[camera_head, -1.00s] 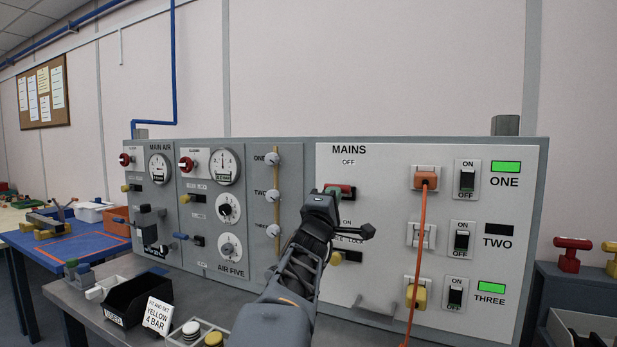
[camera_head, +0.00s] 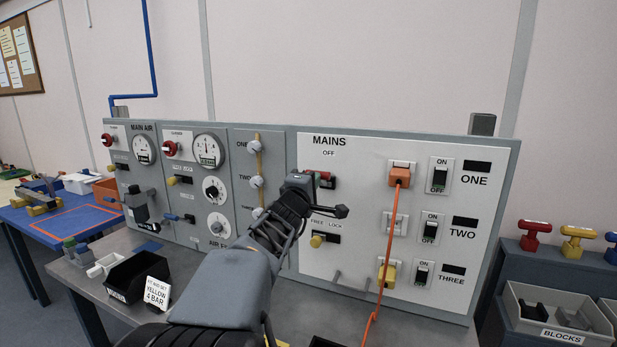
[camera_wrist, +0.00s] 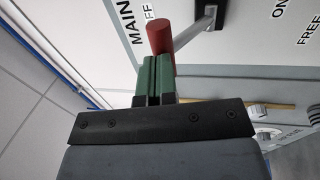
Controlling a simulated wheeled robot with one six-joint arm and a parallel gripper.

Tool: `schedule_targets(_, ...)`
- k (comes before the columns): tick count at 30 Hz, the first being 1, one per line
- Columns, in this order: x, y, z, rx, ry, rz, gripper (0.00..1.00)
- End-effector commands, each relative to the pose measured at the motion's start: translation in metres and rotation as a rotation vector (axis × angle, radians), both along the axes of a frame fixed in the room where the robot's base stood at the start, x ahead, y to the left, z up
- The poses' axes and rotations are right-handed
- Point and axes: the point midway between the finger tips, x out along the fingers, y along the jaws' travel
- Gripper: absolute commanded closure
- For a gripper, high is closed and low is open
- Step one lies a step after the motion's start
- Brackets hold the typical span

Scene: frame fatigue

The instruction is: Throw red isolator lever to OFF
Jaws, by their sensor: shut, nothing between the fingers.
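The red isolator lever (camera_head: 322,183) is on the white MAINS panel (camera_head: 360,158), just below the OFF label. In the wrist view its red handle (camera_wrist: 160,36) is on a grey arm that runs out of a black slot, and it lies toward the OFF side. My gripper (camera_head: 313,179) is in front of the lever and hides part of it. In the wrist view my green fingers (camera_wrist: 156,72) are closed together, with their tips right at the red handle, not around it. I cannot tell whether they touch.
An orange plug (camera_head: 400,175) with a hanging orange cable is right of the lever. The indicator windows ONE (camera_head: 478,166), TWO (camera_head: 465,221) and THREE (camera_head: 454,270) are dark. A yellow FREE/LOCK knob (camera_head: 318,241) is below. A BLOCKS bin (camera_head: 548,335) stands at right.

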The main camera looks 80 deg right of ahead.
Motion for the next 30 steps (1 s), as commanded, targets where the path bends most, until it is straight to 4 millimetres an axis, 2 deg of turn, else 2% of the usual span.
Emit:
schedule_targets(10, 0.001, 0.000, -0.001, 0.001, 0.000, 0.002, 1.00)
schedule_targets(14, 0.002, 0.008, -0.001, 0.000, 0.000, 0.002, 1.00)
schedule_targets(24, 0.006, 0.062, -0.012, 0.000, -0.001, -0.001, 1.00)
schedule_targets(30, 0.008, 0.086, -0.019, 0.000, 0.000, -0.005, 1.00)
